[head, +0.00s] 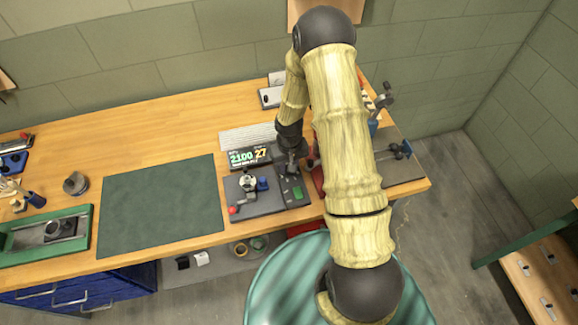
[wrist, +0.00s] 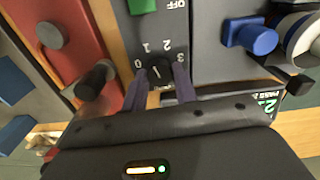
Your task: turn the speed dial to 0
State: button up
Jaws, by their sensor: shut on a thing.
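The speed dial (wrist: 160,73) is a dark round knob on a grey panel in the wrist view, with the marks 0, 1, 2 and 3 around its far side. A short white line shows on the knob, but I cannot tell surely which mark it points to. My gripper (wrist: 160,88) has one purple-grey finger on each side of the knob and is shut on it. In the head view my gripper (head: 291,165) is over the back right of the control panel (head: 265,205), and hides the dial there.
A display (head: 249,157) reading 2100 and 27 stands behind the panel. A green switch (wrist: 140,6) marked OFF lies beyond the dial. A blue knob (wrist: 251,38) is on the right, a black knob (wrist: 96,80) and red block (wrist: 62,35) on the left. A green mat (head: 160,205) lies clear.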

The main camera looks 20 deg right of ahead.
jog(key=n, duration=0.5)
jog(key=shift+n, duration=0.3)
jog(key=n, duration=0.6)
jog(key=shift+r, duration=0.1)
jog(key=o, duration=1)
jog(key=shift+c, duration=0.2)
notch_tip(320, 180, up, 17)
jog(key=b, duration=0.1)
jog(key=shift+r, duration=0.15)
jog(key=shift+w, duration=0.1)
jog(key=shift+s, duration=0.2)
